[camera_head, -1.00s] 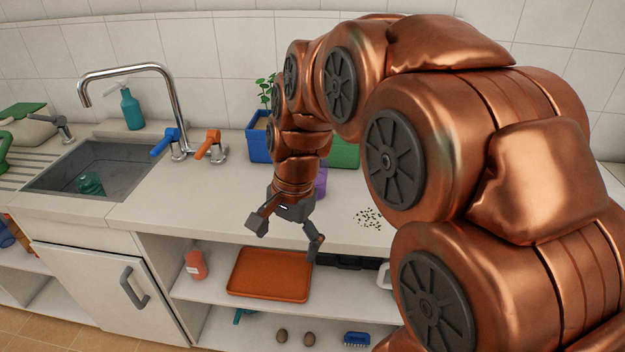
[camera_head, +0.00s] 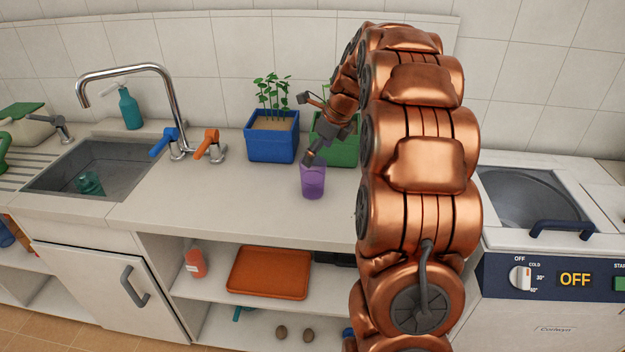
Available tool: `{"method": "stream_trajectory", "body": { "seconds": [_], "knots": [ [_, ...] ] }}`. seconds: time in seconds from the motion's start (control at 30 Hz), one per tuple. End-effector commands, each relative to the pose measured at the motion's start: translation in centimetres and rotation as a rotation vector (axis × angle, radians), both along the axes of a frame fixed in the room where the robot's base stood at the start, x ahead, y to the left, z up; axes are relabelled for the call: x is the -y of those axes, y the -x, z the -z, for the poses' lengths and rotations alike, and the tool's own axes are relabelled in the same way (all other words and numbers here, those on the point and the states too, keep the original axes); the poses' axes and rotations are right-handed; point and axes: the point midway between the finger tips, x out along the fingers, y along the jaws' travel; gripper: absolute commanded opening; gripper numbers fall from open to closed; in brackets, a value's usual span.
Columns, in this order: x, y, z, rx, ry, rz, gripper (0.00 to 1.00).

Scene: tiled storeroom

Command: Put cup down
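A purple cup (camera_head: 313,183) stands upright on the white counter (camera_head: 240,205), in front of the planters. My gripper (camera_head: 306,129) is above and behind the cup with its two fingers spread wide, and nothing shows between them. The lower finger overlaps the cup's rim in the picture; I cannot tell whether it touches. A teal, cup-like vessel (camera_head: 89,183) lies in the sink (camera_head: 95,172).
A blue planter (camera_head: 272,146) and a green planter (camera_head: 343,152) stand behind the cup. A tap (camera_head: 170,105) and teal bottle (camera_head: 130,108) are at the left. An orange tray (camera_head: 269,273) lies on the shelf below. A washing machine (camera_head: 545,285) is at the right. The counter left of the cup is clear.

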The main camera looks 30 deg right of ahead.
Motion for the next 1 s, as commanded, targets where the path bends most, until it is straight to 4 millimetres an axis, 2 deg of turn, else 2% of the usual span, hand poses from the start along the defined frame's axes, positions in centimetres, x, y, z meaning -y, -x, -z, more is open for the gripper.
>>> {"method": "stream_trajectory", "body": {
  "seconds": [0.37,0.63,0.9,1.0],
  "knots": [
    [-0.6,-0.8,2.8,-0.002,0.000,-0.005,0.98],
    [-1.3,-1.7,6.2,-0.007,-0.002,-0.006,0.98],
    [-1.3,-1.8,6.6,-0.003,0.001,-0.005,0.98],
    [-1.3,-1.8,6.6,-0.003,0.001,-0.006,0.87]
  ]
}}
